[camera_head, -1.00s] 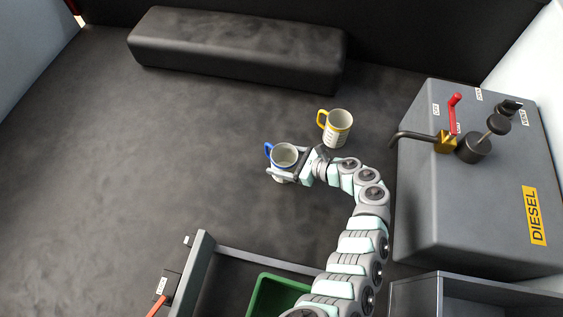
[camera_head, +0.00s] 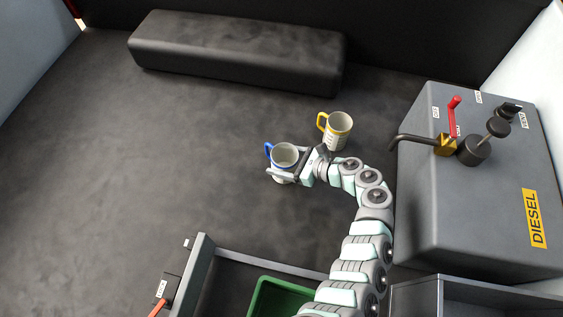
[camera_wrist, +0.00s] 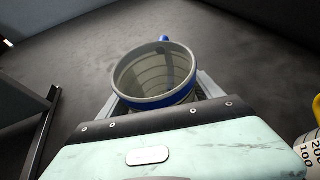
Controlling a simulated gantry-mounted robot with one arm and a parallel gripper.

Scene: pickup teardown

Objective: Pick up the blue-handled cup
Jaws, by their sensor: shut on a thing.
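The blue-handled cup (camera_head: 284,156) is pale with a blue rim and stands upright, its handle on the upper left in the head view. My gripper (camera_head: 283,174) is shut on the cup, with a finger on either side of its body. In the wrist view the cup (camera_wrist: 156,76) sits between the two fingers, open side up, and looks empty. Its handle (camera_wrist: 164,39) points away from my gripper. The lower part of the cup is hidden by my gripper. I cannot tell whether its base touches the floor.
A yellow-handled cup (camera_head: 338,131) stands close by on the upper right. A grey diesel tank (camera_head: 470,205) with a pipe and red lever is at the right. A black bench box (camera_head: 235,50) lies at the back. A green bin (camera_head: 279,299) is near the front. The left floor is clear.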

